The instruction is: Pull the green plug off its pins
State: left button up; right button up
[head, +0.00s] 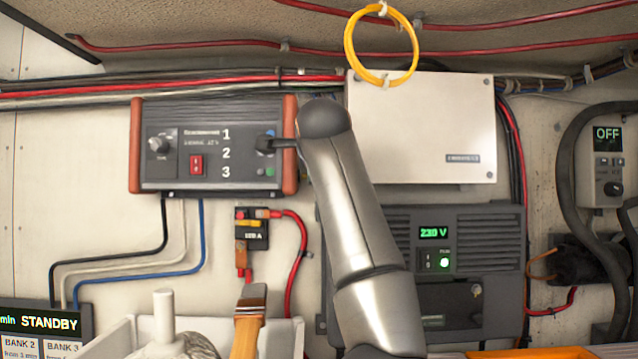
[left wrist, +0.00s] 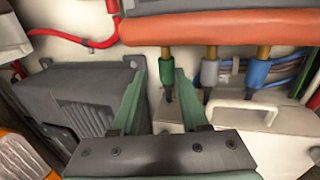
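The green plug (left wrist: 167,72) sits on a brass pin under the orange end cap (left wrist: 215,28) in the left wrist view, its dark tail pointing toward my gripper. A grey plug (left wrist: 209,73) and a blue plug (left wrist: 257,72) sit beside it on similar pins. My left gripper (left wrist: 160,72) is open, its two green fingers apart. The green plug appears between the fingertips, nearer the right one; I cannot tell whether they touch. In the head view, my arm stands right of the charger (head: 210,180) and hides the plugs. My right gripper is not in view.
A dark finned unit (left wrist: 75,100) lies left of the fingers in the left wrist view. It shows below the white box (head: 420,125) in the head view. A red cable (head: 300,235) runs below the charger. A brush (head: 248,315) stands in a bin at the bottom.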

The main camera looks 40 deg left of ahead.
pick_arm(q)
jog(key=s+d, duration=0.1)
jog(key=s+d+b, duration=0.1)
jog(key=s, duration=0.1)
jog(key=shift+s+d+b, duration=0.2)
jog(key=shift+d+b, duration=0.1)
jog(key=shift+d, duration=0.1)
dwell(0.6)
